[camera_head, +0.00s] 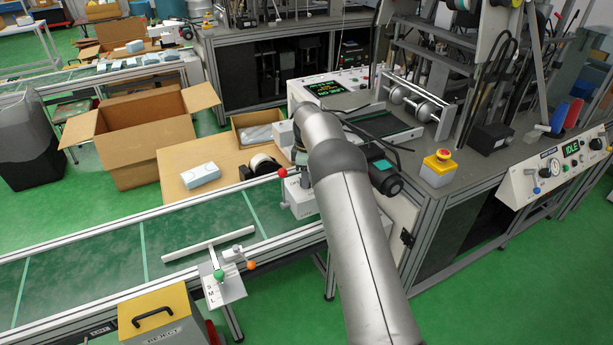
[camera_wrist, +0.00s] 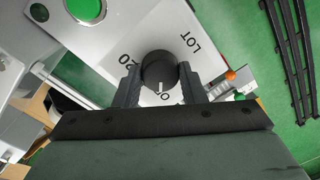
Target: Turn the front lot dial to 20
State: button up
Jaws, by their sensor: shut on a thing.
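The lot dial (camera_wrist: 158,70) is a round black knob on a white plate (camera_wrist: 190,15) marked LOT in the wrist view. My gripper (camera_wrist: 160,82) has one finger on each side of the knob and is shut on it. The knob's white pointer line points down in the picture, toward a partly hidden label of which a 0 shows. The 20 label lies to the upper left of the knob, off the pointer's line. In the head view my own arm hides the dial and the fingertips.
A green button (camera_wrist: 85,8) sits left of the dial in the wrist view. A conveyor (camera_head: 110,250) runs along the front, with a small bracket with green and orange knobs (camera_head: 222,280) on its edge. An IDLE panel (camera_head: 545,170) and yellow-boxed stop button (camera_head: 438,168) are at right.

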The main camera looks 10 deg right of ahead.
jog(key=m, duration=0.9)
jog(key=shift+r+m+b, duration=0.1)
jog(key=shift+m+b, duration=0.2)
jog(key=shift+b, duration=0.05)
jog(key=m, duration=0.5)
jog(key=shift+t, duration=0.4)
jog(key=shift+m, duration=2.5)
jog(key=o, duration=1)
notch_tip(320, 180, up, 17)
jog(key=shift+s+d+r+b, duration=0.2)
jog(key=shift+s+d+b, duration=0.1)
jog(key=shift+d, duration=0.15)
